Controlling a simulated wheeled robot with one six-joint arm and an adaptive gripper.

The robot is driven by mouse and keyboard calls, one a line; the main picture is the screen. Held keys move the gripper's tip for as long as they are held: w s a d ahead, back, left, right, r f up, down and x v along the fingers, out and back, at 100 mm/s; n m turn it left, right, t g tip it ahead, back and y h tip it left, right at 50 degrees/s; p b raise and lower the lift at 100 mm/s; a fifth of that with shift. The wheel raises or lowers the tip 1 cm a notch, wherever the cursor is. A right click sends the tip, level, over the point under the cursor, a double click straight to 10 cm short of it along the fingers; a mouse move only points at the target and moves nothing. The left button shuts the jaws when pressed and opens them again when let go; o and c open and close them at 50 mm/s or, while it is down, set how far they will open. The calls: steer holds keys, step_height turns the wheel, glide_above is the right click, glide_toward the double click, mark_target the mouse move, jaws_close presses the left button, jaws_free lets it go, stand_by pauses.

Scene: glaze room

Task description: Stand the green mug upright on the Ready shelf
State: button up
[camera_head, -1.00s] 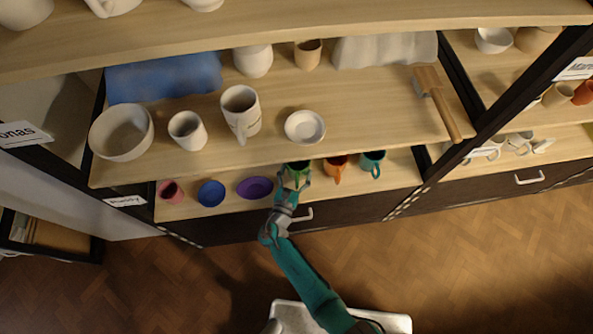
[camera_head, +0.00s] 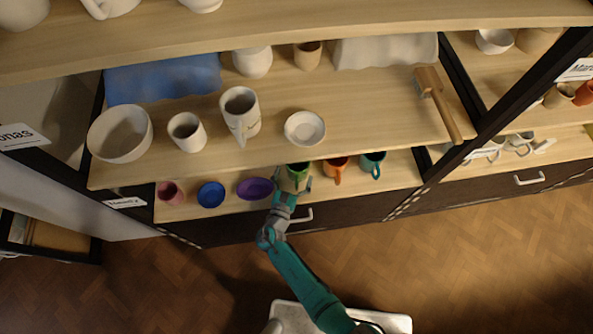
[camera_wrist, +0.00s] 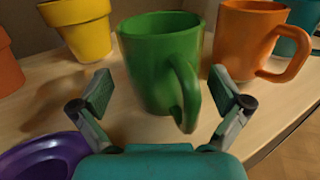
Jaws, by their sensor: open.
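The green mug (camera_wrist: 163,62) stands upright on the lower shelf board (camera_head: 232,204), which bears a label reading "Ready" (camera_head: 126,202). Its handle points toward my gripper in the wrist view. My gripper (camera_wrist: 168,98) is open, with one finger on each side of the mug's near side and handle. Gaps show between the fingers and the mug. In the head view the green mug (camera_head: 298,170) is partly hidden by my gripper (camera_head: 291,184).
An orange mug (camera_wrist: 246,40) and a teal mug (camera_head: 373,164) stand to the right. A purple dish (camera_head: 256,189), a blue dish (camera_head: 211,194) and a pink cup (camera_head: 171,193) are to the left. In the wrist view a yellow pot (camera_wrist: 80,30) stands behind. The upper shelf (camera_head: 350,120) overhangs.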

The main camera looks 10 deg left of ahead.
steer(key=s+a, duration=0.1)
steer(key=s, duration=1)
steer(key=shift+a+f, duration=0.15)
steer(key=shift+a, duration=0.2)
